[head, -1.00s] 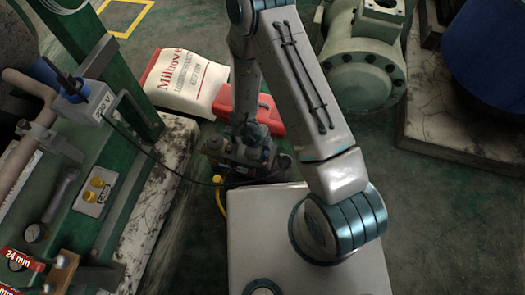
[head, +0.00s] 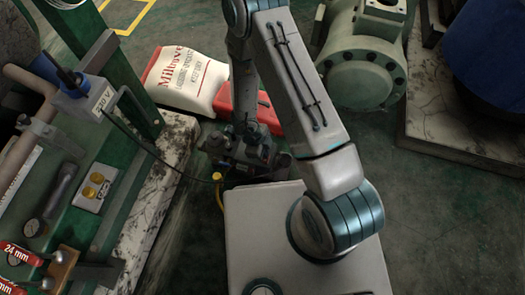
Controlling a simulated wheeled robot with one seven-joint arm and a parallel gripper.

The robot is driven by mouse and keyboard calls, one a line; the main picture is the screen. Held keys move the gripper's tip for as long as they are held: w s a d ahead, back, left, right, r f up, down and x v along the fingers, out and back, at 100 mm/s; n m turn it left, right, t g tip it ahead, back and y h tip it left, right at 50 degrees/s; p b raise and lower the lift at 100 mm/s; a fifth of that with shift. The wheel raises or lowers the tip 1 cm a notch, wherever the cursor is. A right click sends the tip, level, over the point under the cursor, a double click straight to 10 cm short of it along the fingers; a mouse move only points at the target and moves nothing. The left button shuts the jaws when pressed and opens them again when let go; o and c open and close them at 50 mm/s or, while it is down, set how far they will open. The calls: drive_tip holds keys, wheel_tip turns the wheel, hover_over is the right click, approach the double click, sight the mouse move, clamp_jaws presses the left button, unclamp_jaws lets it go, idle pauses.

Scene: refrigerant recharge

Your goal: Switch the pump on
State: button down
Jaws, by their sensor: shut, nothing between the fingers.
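A dark grey machine that looks like the pump (head: 240,155) sits low on the floor, just beyond my pale base top. A black cable and a yellow hose run to its left side. My forearm reaches down from the top of the picture, and my gripper (head: 243,133) is at its lower end, directly over or against the machine's top. The gripper is shut with nothing in it. It is small and dark here, so whether its tips touch the machine cannot be told. No switch on the machine can be made out.
A red case (head: 250,106) and a white sack with red lettering (head: 186,80) lie behind the machine. A green workbench frame (head: 112,82) with a grey box (head: 86,101) and fittings stands left. A pale green flanged machine (head: 362,65) stands right.

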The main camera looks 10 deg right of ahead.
drive_tip(key=shift+s, duration=0.1)
drive_tip(key=shift+s+a+r, duration=0.1)
drive_tip(key=shift+s+a, duration=0.1)
drive_tip(key=shift+s, duration=0.45)
drive_tip(key=shift+w+r+p, duration=0.1)
drive_tip(key=shift+r+p, duration=0.35)
drive_tip(key=shift+r, duration=0.15)
drive_tip(key=w+a+r+p, duration=0.1)
drive_tip(key=w+r+p, duration=0.2)
drive_tip(key=r+p, duration=0.7)
drive_tip(key=shift+v, duration=1.15)
drive_tip(key=shift+w, duration=0.1)
